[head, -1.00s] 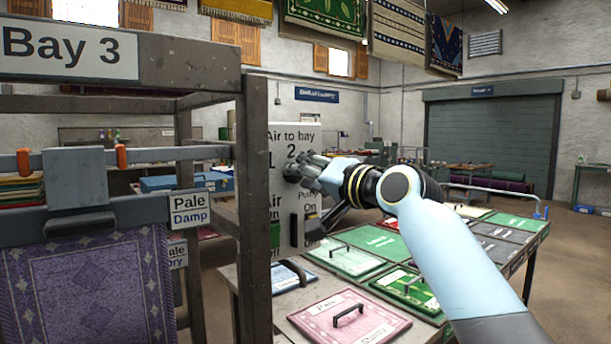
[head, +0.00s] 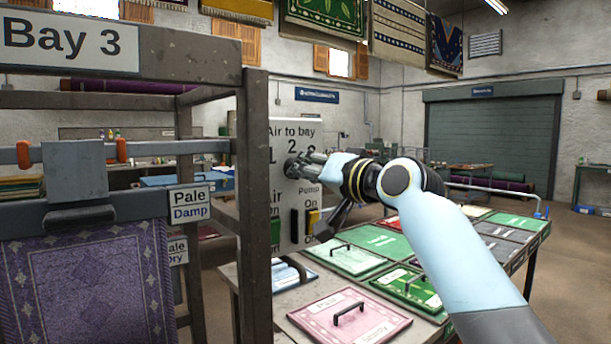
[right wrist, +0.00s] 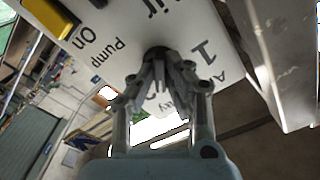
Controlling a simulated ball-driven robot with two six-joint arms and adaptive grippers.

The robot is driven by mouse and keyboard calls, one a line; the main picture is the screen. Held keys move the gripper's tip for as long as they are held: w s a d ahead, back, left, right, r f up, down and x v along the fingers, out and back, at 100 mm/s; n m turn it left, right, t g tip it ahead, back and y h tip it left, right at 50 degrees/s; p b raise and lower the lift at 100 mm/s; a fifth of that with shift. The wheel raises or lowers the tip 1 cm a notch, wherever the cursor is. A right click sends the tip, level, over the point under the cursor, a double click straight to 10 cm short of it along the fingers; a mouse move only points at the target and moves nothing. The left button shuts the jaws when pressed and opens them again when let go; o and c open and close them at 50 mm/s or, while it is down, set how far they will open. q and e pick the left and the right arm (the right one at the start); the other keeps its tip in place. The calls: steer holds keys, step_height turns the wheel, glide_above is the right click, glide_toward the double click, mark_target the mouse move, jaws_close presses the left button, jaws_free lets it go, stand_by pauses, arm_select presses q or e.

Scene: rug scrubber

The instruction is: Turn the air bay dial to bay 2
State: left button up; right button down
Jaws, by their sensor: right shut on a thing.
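The air bay dial (head: 291,168) is a dark round knob on the white control panel (head: 288,220), below the words "Air to bay" and among the bay numbers. My right gripper (head: 301,166) is shut on the dial from the right, in front of the panel. In the right wrist view the fingers (right wrist: 160,72) close around the dark dial (right wrist: 157,52), and the numeral 1 shows beside it. The fingers cover much of the dial, so I cannot tell which number its pointer faces. My left gripper is not in view.
The "Bay 3" frame (head: 255,200) stands close left of the panel, with a purple rug (head: 85,275) hanging in it. A yellow pump switch (head: 313,218) and a green air switch (head: 275,232) sit below the dial. A table with handled sample boards, including a pink one (head: 350,318), spreads below my arm.

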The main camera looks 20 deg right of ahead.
steer(key=shift+n+b, duration=1.55)
steer(key=shift+n, duration=2.05)
steer(key=c, duration=1.4)
jaws_free()
steer(key=shift+o, duration=0.2)
steer(key=v, duration=1.2)
